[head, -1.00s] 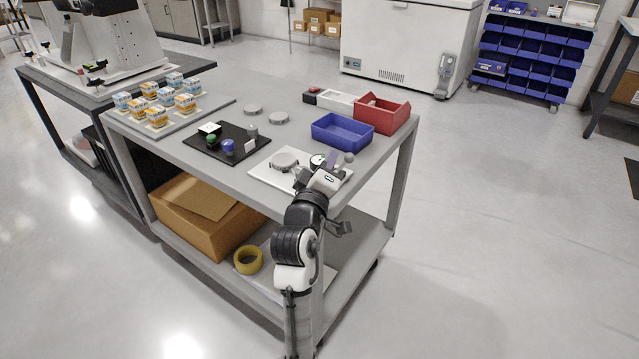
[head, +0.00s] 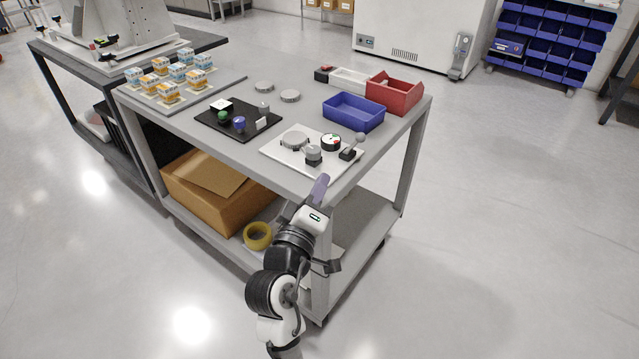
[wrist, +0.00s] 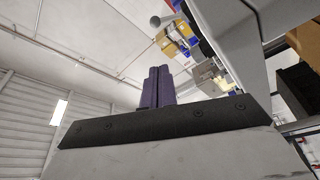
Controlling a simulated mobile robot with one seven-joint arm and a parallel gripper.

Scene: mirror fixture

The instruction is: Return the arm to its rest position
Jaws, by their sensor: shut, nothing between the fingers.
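My gripper (head: 322,186) is at the near edge of the cart top in the head view, just in front of the white fixture plate (head: 275,152). Its purple fingers are together with nothing between them, and they also show upright in the wrist view (wrist: 157,87). My arm hangs bent below and in front of the cart's near corner.
The grey cart (head: 222,148) carries a blue bin (head: 353,112), a red bin (head: 394,92), a black tray (head: 215,123) and several small boxes (head: 168,92). A cardboard box (head: 208,190) and yellow tape roll (head: 257,236) are on its lower shelf. Floor right of the cart is clear.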

